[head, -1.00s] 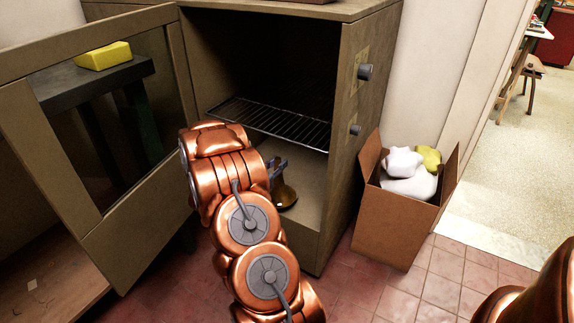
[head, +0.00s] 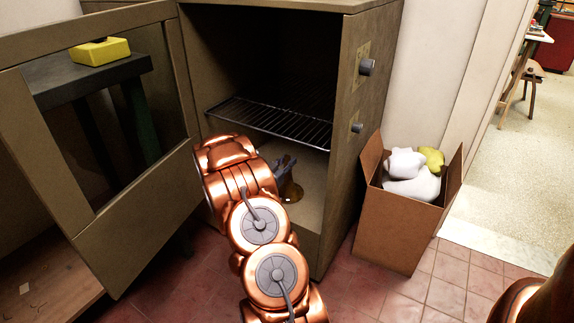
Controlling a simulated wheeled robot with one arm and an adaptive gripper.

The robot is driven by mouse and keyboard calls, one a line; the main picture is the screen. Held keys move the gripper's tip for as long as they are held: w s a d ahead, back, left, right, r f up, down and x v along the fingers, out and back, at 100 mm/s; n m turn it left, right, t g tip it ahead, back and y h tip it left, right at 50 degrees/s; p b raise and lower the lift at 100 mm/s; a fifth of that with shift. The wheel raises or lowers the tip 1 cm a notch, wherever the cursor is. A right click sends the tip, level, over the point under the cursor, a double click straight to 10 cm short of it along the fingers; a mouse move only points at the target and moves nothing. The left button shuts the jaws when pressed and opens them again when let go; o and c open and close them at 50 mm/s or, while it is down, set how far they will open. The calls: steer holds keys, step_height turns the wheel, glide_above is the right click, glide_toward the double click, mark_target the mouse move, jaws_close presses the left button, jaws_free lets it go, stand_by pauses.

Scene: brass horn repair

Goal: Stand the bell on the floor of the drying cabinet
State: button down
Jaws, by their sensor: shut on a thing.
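The drying cabinet (head: 349,104) stands open with a dark inside. Its pale floor (head: 312,188) lies below a wire rack (head: 268,123). The brass bell (head: 292,192) is low inside the cabinet, under the rack and close to the floor. My gripper (head: 285,167) is shut on the bell from above. My arm hides much of the gripper and the bell's left part. I cannot tell whether the bell touches the floor.
The cabinet's glazed door (head: 150,215) is swung open at the left. A cardboard box (head: 398,227) with white and yellow pieces stands right of the cabinet. A yellow block (head: 99,51) lies on a dark table behind the door. Tiled floor is free at the front right.

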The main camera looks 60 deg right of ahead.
steer(key=c, duration=0.9)
jaws_free()
